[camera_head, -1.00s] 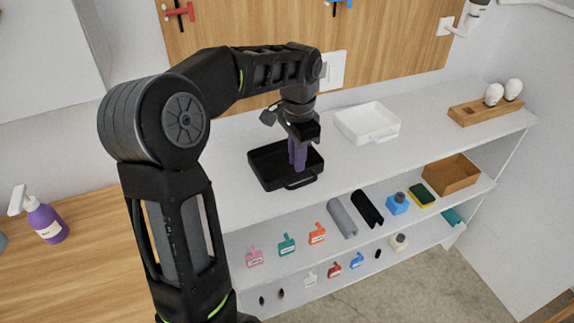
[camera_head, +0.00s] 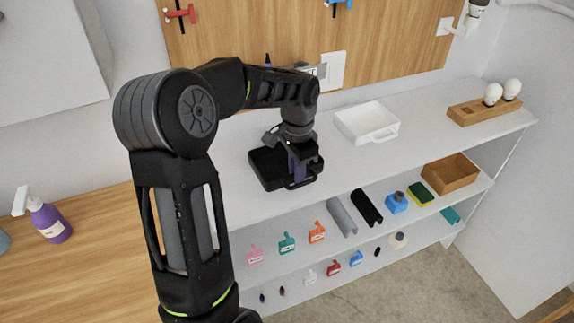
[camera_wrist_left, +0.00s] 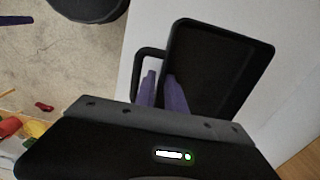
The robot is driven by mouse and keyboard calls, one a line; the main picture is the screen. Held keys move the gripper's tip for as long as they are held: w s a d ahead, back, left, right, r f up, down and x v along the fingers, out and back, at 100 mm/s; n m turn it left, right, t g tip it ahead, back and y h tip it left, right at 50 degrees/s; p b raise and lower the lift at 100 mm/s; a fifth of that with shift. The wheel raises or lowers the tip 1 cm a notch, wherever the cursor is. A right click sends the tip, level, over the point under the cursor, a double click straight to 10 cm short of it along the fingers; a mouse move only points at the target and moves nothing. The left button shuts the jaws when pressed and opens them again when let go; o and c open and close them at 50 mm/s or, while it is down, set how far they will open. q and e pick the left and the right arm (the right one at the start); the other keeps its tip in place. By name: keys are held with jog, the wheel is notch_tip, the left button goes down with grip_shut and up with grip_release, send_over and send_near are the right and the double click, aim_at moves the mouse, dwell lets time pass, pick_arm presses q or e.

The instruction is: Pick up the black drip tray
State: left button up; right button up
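The black drip tray (camera_head: 266,169) lies on the white top shelf, its loop handle toward the shelf's front edge. My left gripper (camera_head: 299,176) is low over the tray's handle side, and its purple fingers partly hide that side. In the left wrist view, the tray (camera_wrist_left: 222,65) shows at the upper middle. One finger of the left gripper (camera_wrist_left: 162,84) is in the handle loop and the other is on the tray's inner side, with the wall between them. The gap is narrow, and I cannot tell whether both fingers press on the wall. My right gripper is not in view.
A white tray (camera_head: 367,122) stands to the right on the same shelf, and a wooden holder with white bulbs (camera_head: 485,111) farther right. Lower shelves hold tags, a sponge (camera_head: 421,194) and a brown box (camera_head: 450,174). A purple spray bottle (camera_head: 48,220) stands at the left.

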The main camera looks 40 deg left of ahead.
pick_arm(q)
jog(key=shift+c, duration=0.3)
grip_shut()
jog(key=shift+r, duration=0.1)
dwell(1.2)
notch_tip(320, 180, up, 10)
jog(key=shift+f+b, duration=0.1)
jog(key=shift+b, duration=0.5)
dwell(0.4)
